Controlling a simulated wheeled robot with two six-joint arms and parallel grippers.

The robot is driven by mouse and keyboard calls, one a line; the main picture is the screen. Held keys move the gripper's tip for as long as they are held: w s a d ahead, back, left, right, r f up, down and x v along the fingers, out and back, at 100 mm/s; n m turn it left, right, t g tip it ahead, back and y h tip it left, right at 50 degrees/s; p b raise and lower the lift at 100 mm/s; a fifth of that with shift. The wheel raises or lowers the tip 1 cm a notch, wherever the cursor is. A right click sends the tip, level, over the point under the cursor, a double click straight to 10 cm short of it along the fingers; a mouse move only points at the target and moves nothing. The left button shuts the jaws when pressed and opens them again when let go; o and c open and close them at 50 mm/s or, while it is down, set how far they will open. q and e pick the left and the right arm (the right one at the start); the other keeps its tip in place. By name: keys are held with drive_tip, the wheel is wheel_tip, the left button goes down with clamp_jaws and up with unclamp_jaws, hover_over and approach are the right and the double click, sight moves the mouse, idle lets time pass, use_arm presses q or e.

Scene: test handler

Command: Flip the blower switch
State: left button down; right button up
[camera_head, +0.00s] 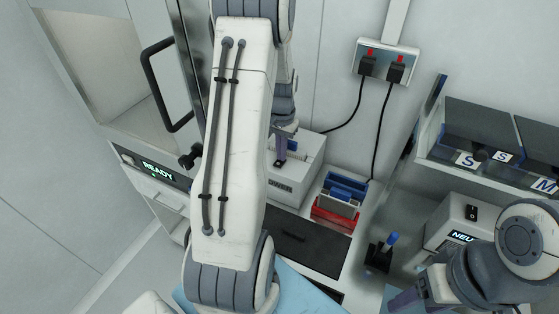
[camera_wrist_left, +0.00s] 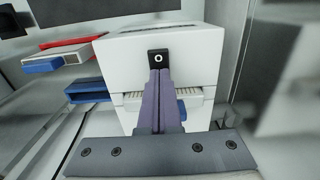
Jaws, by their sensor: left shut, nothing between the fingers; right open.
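The blower (camera_head: 306,158) is a white box with partly covered "OWER" lettering, beyond my left arm in the head view. It also fills the middle of the left wrist view (camera_wrist_left: 195,48). Its small black switch (camera_wrist_left: 157,57) shows a white ring mark. My left gripper (camera_wrist_left: 159,72) is shut and empty, its purple fingertips overlapping the switch's lower edge; I cannot tell whether they touch. In the head view my left gripper (camera_head: 281,150) is over the blower. My right gripper (camera_head: 388,290) is open at the lower right, partly cut off and away from the blower.
Red and blue racks (camera_head: 338,203) stand right of the blower. A wall outlet (camera_head: 385,62) feeds two black cables. A cabinet with a "READY" display (camera_head: 160,172) and black door handle (camera_head: 160,85) is at left. A blue-handled lever (camera_head: 385,247) and another switched white box (camera_head: 452,222) are at right.

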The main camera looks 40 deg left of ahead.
use_arm(q)
wheel_tip(320, 180, up, 7)
drive_tip(key=p, duration=0.5)
drive_tip(key=shift+p, duration=0.3)
drive_tip(key=s+d+r+m+b, duration=0.2)
drive_tip(key=d+m, duration=0.1)
drive_tip(key=d, duration=0.9)
drive_tip(key=s+d+r+m+b, duration=0.2)
drive_tip(key=s+d+b, duration=0.1)
drive_tip(key=d, duration=0.9)
drive_tip(key=s+d+m+b, duration=0.1)
drive_tip(key=s+d+m, duration=0.1)
drive_tip(key=s+d, duration=0.3)
drive_tip(key=s+d+m+h+b, duration=0.1)
drive_tip(key=s+d, duration=0.3)
drive_tip(key=s, duration=0.7)
drive_tip(key=shift+d+f+m+b, duration=0.45)
drive_tip(key=shift+m+b, duration=0.2)
drive_tip(key=shift+m, duration=0.25)
drive_tip(key=shift+s, duration=0.1)
